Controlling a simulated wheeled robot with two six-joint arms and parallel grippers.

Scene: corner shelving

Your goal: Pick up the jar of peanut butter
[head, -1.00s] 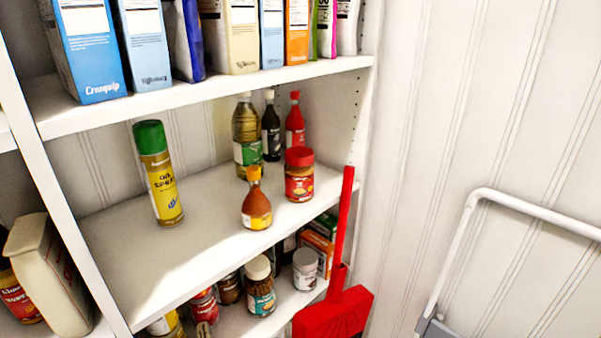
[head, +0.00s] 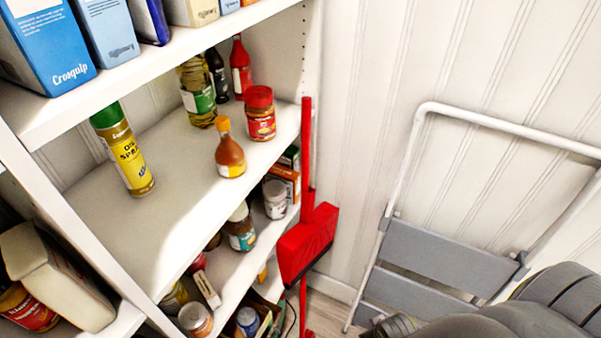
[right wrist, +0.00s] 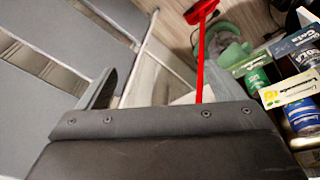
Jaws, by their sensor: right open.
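A jar with a red lid and red label (head: 261,113), which looks like the peanut butter, stands upright near the right front edge of the middle shelf in the head view. Its label is too small to read. My right arm shows at the lower right of the head view, well apart from the jar. My right gripper (right wrist: 160,88) is open and empty in the right wrist view, with one dark finger clear at the left. The jar is not in the right wrist view. My left gripper is not in view.
An orange-capped sauce bottle (head: 229,150) stands left of the jar, with taller bottles (head: 197,92) behind. An oil spray can (head: 126,152) is further left. A red dustpan (head: 307,243) hangs by the shelf's right edge. A folded step ladder (head: 440,262) leans at the wall.

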